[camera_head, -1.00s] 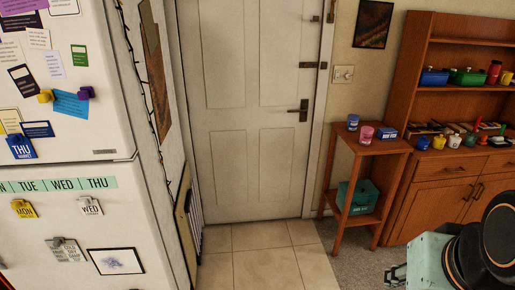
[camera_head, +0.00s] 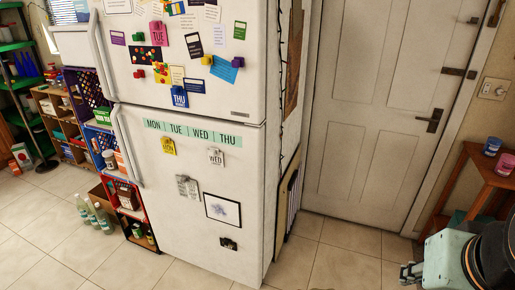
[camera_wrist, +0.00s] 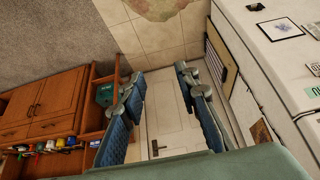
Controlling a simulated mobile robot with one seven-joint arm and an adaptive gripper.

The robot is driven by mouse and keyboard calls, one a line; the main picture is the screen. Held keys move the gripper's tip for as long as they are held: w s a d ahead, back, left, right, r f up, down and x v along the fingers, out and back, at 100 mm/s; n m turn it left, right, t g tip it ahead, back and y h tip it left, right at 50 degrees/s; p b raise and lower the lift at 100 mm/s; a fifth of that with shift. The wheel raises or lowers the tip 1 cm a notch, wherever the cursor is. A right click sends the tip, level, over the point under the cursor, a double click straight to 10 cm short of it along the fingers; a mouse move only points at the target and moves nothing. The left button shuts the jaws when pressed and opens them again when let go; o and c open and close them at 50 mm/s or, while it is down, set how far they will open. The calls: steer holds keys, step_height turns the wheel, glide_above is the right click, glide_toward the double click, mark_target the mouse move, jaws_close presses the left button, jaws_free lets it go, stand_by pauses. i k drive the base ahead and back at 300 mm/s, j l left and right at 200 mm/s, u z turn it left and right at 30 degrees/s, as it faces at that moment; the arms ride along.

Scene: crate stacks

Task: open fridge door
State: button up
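The white fridge (camera_head: 185,225) stands in the middle of the head view, with an upper and a lower door, both shut. The upper door handle (camera_head: 100,45) and lower door handle (camera_head: 126,148) run along the left edges. In the wrist view the fridge (camera_wrist: 258,30) shows at the upper right. My gripper (camera_wrist: 160,82) is open and empty, its two blue-padded fingers apart, pointing toward the floor and room door. In the head view only a small part of my gripper (camera_head: 410,272) shows at the lower right, well to the right of the fridge and apart from it.
Bottles (camera_head: 92,215) and colored crates (camera_head: 138,228) stand left of the fridge, near its handle side. The tiled floor (camera_head: 120,268) in front is clear. A room door (camera_head: 385,110) and small wooden stand (camera_head: 480,180) are at the right.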

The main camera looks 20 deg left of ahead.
mark_target(231, 205)
steer(key=u, duration=1.55)
steer(key=i+j, duration=0.3)
steer(key=i, duration=0.25)
steer(key=i+j+z, duration=0.1)
steer(key=i+j, duration=0.2)
steer(key=i, duration=0.3)
steer(key=i+j, duration=0.3)
steer(key=i, duration=0.25)
steer(key=i+j+z, duration=0.1)
steer(key=i+j, duration=0.25)
steer(key=i, duration=0.2)
steer(key=i+j, duration=0.2)
steer(key=j, duration=0.25)
steer(key=i+l+z, duration=0.1)
steer(key=i+l, duration=0.15)
steer(key=l, duration=0.1)
